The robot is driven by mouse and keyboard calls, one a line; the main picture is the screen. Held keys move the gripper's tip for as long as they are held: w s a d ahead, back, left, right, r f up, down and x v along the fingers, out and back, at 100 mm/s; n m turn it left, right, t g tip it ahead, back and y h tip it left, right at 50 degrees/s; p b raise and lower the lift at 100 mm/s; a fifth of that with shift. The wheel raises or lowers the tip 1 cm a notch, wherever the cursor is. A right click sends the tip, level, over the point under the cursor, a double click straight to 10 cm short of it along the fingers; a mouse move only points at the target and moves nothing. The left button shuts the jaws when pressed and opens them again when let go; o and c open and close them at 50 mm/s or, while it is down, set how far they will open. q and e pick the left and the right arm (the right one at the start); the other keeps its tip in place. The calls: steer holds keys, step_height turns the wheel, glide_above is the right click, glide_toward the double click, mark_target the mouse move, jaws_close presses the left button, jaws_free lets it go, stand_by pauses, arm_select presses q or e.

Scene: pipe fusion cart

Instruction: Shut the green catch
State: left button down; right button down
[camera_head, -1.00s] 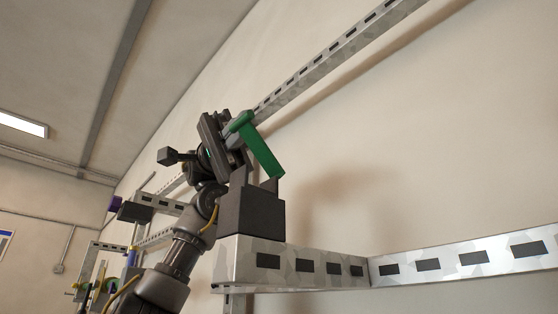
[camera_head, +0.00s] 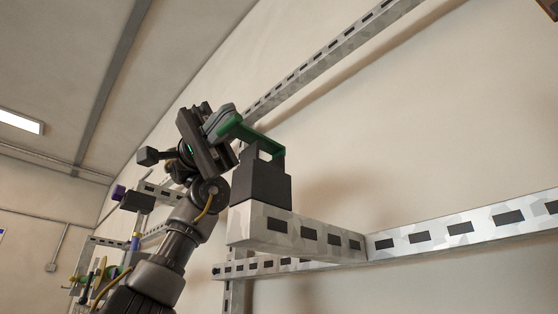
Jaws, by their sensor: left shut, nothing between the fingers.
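The green catch (camera_head: 258,138) is in the middle of the head view, at the top of a dark block (camera_head: 262,183). Its long bar slants down to the right over the block's top, and its far end reaches down near the block's right side. A small gap shows under the bar; whether the catch is latched I cannot tell. My left gripper (camera_head: 222,121) comes up from the lower left. Its fingers are shut and empty, right at the catch's left end, and seem to touch it; the exact contact is hidden.
The block stands on the end of a slotted metal rail (camera_head: 300,232) that sticks out from the wall. Another slotted rail (camera_head: 460,228) runs along the wall, and one slants up behind (camera_head: 330,58). Smaller fittings (camera_head: 100,275) are at the lower left.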

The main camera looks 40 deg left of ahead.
arm_select(q)
steer(key=shift+s+f, duration=0.1)
steer(key=shift+s, duration=0.05)
stand_by(0.5)
steer(key=p+v, duration=0.4)
steer(key=v, duration=0.7)
